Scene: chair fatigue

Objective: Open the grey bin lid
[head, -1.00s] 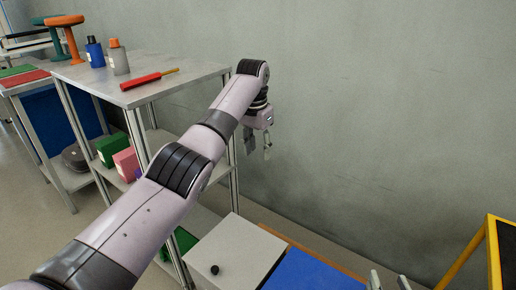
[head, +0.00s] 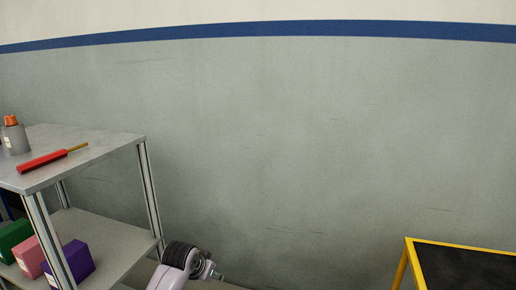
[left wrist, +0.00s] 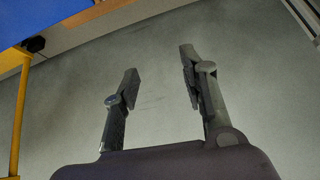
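The grey bin lid is not in the head view now, and I cannot make it out in the left wrist view. My left gripper (head: 219,276) shows small at the bottom of the head view, in front of the grey wall. In the left wrist view its two dark fingers (left wrist: 158,64) stand wide apart with nothing between them. My right gripper is in neither view.
A metal shelf unit (head: 110,142) stands at the left, with a red-handled tool (head: 45,160) and a grey bottle (head: 14,138) on top. Boxes, including a purple one (head: 76,262), sit below. A yellow-framed dark board (head: 465,265) is at the lower right.

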